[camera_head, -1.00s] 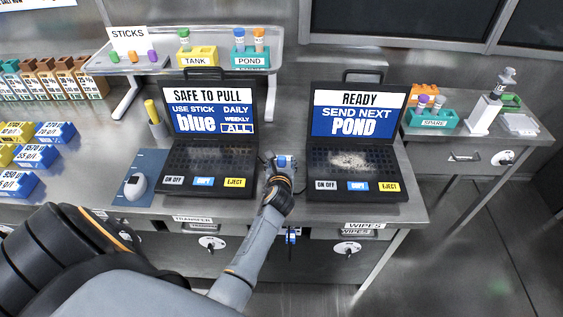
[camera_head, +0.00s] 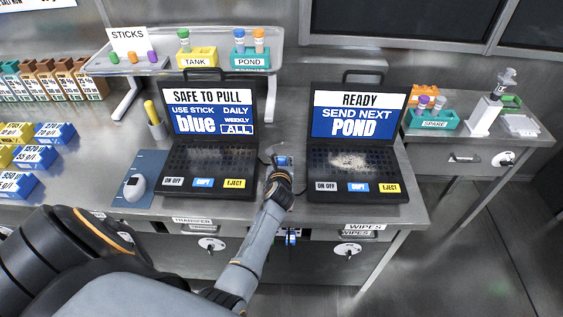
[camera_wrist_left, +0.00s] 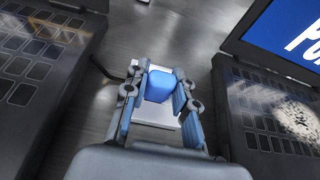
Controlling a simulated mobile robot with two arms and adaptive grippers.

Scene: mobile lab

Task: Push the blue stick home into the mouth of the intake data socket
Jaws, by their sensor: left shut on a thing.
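My left gripper (camera_head: 283,168) is between the two laptops, low over the counter. In the left wrist view its fingers (camera_wrist_left: 158,100) are shut around the blue stick (camera_wrist_left: 159,84). A pale, flat block (camera_wrist_left: 160,108), which looks like the data socket, lies under and around the stick between the fingers. The stick's lower end and the socket's mouth are hidden, so I cannot tell how deep the stick sits. In the head view the stick shows only as a small blue spot. My right gripper is not in view.
The left laptop (camera_head: 208,160) reads "SAFE TO PULL, USE STICK blue"; the right laptop (camera_head: 355,160) reads "READY, SEND NEXT POND". Both flank my gripper closely. A dark cable (camera_wrist_left: 103,68) runs beside the socket. The stick shelf (camera_head: 165,65) stands behind.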

